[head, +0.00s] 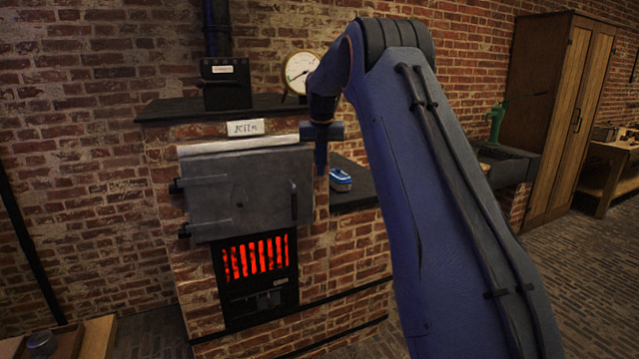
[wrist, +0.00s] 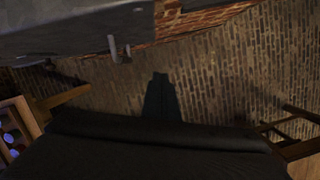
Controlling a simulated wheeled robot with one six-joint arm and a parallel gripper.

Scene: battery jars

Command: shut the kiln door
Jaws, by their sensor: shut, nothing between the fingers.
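In the wrist view, a grey slab (wrist: 60,30), seemingly the door, crosses the top left with a hooked handle (wrist: 119,50). My dark gripper body fills the bottom.
Glowing red bars (head: 256,257) show below the door. A blue-and-white object (head: 340,180) lies on the dark ledge (head: 355,197) right of the kiln. A wooden cabinet (head: 567,110) stands at right. Brick floor (wrist: 230,75) is open below my gripper.

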